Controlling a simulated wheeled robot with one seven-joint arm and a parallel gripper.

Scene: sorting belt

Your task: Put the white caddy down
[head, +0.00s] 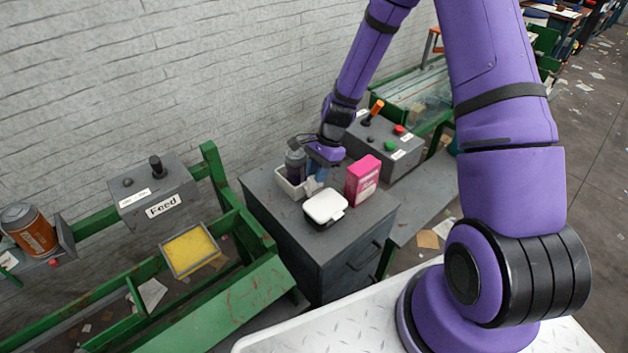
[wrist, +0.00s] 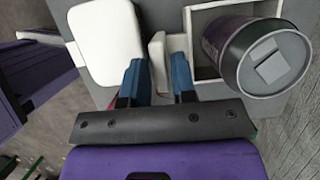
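The white caddy (head: 284,184) is a small open tray on top of the grey cabinet, near its back left edge. My gripper (head: 316,172) is at the caddy's right side, pointing down. In the wrist view the caddy (wrist: 205,17) is at the upper right, with the bottle (wrist: 262,55) over its right part.
A white-lidded box (head: 325,207) and a pink box (head: 363,180) stand close to the right on the cabinet (head: 300,240). The cabinet's front left top is clear. A control box with an orange lever (head: 388,140) stands behind. A yellow tray (head: 190,250) is lower left.

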